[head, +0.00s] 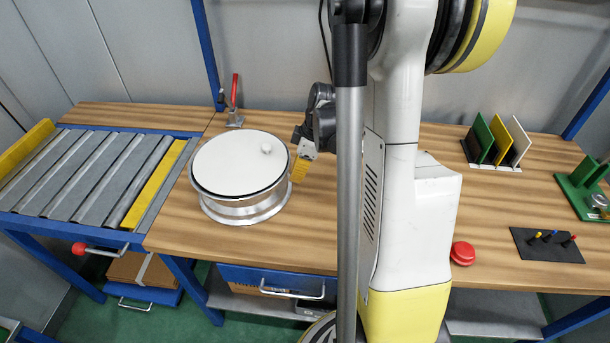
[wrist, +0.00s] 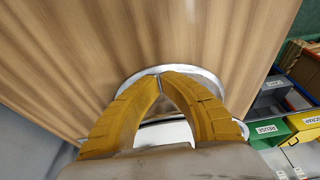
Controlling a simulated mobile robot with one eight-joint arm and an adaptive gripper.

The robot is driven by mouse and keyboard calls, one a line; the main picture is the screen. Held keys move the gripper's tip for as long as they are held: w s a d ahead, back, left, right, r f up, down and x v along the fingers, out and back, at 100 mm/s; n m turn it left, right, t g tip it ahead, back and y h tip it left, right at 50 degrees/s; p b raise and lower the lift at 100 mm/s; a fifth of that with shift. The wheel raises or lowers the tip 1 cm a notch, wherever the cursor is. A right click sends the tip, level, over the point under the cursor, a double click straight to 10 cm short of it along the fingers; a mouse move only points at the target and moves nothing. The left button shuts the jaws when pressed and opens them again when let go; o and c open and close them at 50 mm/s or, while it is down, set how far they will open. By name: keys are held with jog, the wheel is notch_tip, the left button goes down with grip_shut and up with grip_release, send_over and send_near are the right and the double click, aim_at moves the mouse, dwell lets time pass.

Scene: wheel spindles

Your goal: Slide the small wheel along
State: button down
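A silver wheel (head: 243,207) with a flat white top disc and a small white knob lies flat on the left part of the wooden bench. It is the only wheel I can make out. In the wrist view its shiny rim (wrist: 205,76) curves behind my fingers. My gripper (head: 297,175) is at the wheel's right side, very close to or touching it. In the wrist view my gripper's yellow fingers (wrist: 160,75) meet at their tips, with nothing clearly held between them. Whether the tips press on the rim is not clear.
A roller conveyor (head: 90,175) with a yellow strip adjoins the bench at left. A red-handled clamp (head: 234,105) stands behind the wheel. At right are coloured plates (head: 497,140), a black peg board (head: 546,244) and a red button (head: 462,253).

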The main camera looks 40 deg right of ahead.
jog(key=shift+w+a, duration=1.05)
jog(key=shift+w, duration=0.2)
jog(key=shift+w+a, duration=1.05)
jog(key=shift+w, duration=0.2)
jog(key=shift+w+a+b, duration=0.1)
jog(key=shift+w+a, duration=1.15)
jog(key=shift+w, duration=0.3)
jog(key=shift+w+a+b, duration=0.15)
jog(key=shift+w+a, duration=1.15)
jog(key=shift+w, duration=0.2)
jog(key=shift+w+a+b, duration=0.1)
jog(key=shift+w+a, duration=1.15)
jog(key=shift+w, duration=0.4)
jog(key=shift+w+a, duration=1.25)
jog(key=shift+w, duration=0.25)
jog(key=shift+w+a, duration=1.3)
jog(key=shift+w, duration=0.2)
jog(key=shift+w+a, duration=1.25)
jog(key=shift+w, duration=0.25)
